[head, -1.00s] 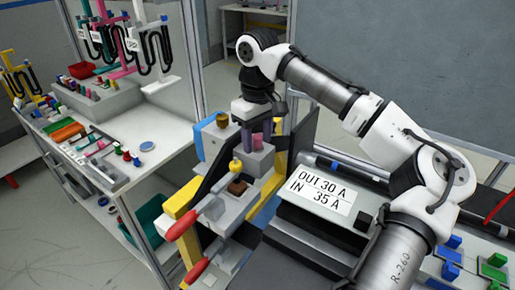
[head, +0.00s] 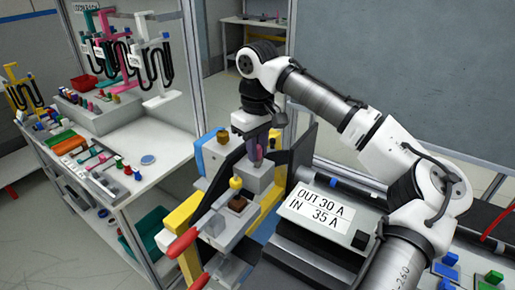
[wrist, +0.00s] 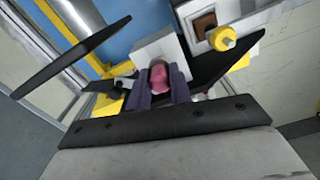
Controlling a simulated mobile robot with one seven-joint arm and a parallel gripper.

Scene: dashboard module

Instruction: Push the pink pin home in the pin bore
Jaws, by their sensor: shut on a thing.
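The pink pin (wrist: 158,78) is between the two purple fingers of my gripper (wrist: 160,88) in the wrist view, with its rounded pink end showing. The fingers are shut on it. In the head view my gripper (head: 261,152) points down just above a grey block (head: 262,178) on the fixture; only a little of the pin shows there. The grey block also shows in the wrist view (wrist: 153,47), right beyond the pin. The bore is hidden by the pin and fingers, so I cannot tell how deep the pin sits.
A yellow knob (head: 236,183), a brown square part (head: 237,204) and a red-handled lever (head: 182,243) are close in front of the block. Dark plates flank it. A labelled box (head: 318,209) stands to the right, a white bench (head: 140,178) to the left.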

